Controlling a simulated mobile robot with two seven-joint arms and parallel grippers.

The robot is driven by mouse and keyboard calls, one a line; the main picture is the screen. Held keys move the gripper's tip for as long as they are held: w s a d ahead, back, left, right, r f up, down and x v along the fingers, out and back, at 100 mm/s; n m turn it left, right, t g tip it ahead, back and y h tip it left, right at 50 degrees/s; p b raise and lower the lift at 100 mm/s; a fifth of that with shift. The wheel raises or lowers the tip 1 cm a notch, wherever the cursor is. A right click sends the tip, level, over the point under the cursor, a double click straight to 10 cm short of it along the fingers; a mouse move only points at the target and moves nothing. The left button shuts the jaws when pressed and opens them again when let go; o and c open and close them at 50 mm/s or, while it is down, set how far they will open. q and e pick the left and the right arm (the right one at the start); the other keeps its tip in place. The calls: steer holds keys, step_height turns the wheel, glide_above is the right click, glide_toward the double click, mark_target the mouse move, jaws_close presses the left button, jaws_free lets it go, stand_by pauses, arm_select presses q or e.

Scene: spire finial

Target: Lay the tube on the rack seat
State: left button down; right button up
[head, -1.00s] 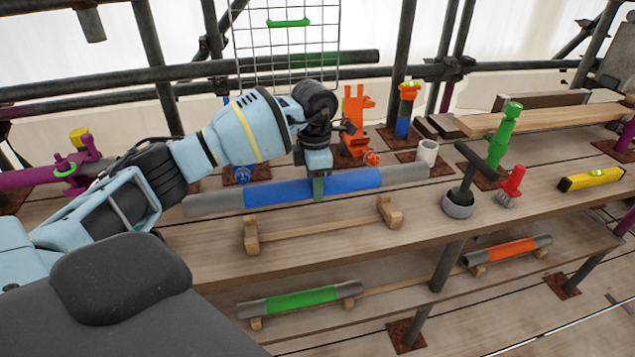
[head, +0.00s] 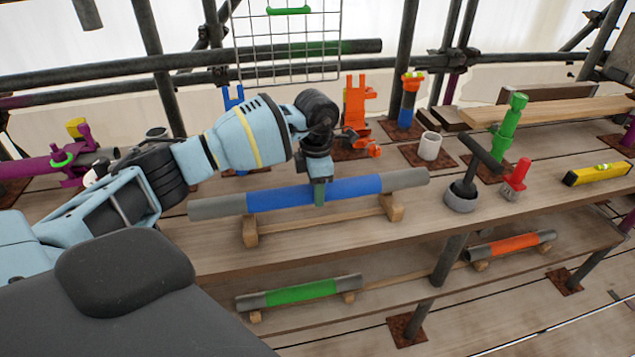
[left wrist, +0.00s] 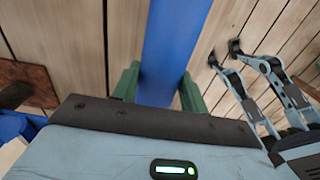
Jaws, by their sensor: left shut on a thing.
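The tube (head: 355,186), blue in the middle with grey ends, is held roughly level in the head view. My left gripper (head: 320,193) is shut on its blue part from above. In the left wrist view the blue tube (left wrist: 172,50) runs between the green fingers (left wrist: 158,92). The wooden rack seat (head: 322,229), a bar with a block at each end, stands on the upper plank shelf. The tube's underside overlaps the tops of both blocks in the head view. I cannot tell whether it touches them. My right gripper is not in view.
Green (head: 300,292) and orange (head: 512,246) tubes lie on lower racks. Scaffold poles stand behind.

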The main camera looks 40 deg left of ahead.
arm_select(q)
steer(key=shift+f+b, duration=0.6)
steer(key=shift+f, duration=1.4)
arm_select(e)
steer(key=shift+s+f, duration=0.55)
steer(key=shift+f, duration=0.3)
arm_select(q)
steer(key=c, duration=1)
jaws_free()
steer(key=o, duration=0.4)
steer(key=shift+f, duration=0.25)
steer(key=o, duration=0.5)
steer(key=shift+r, duration=0.15)
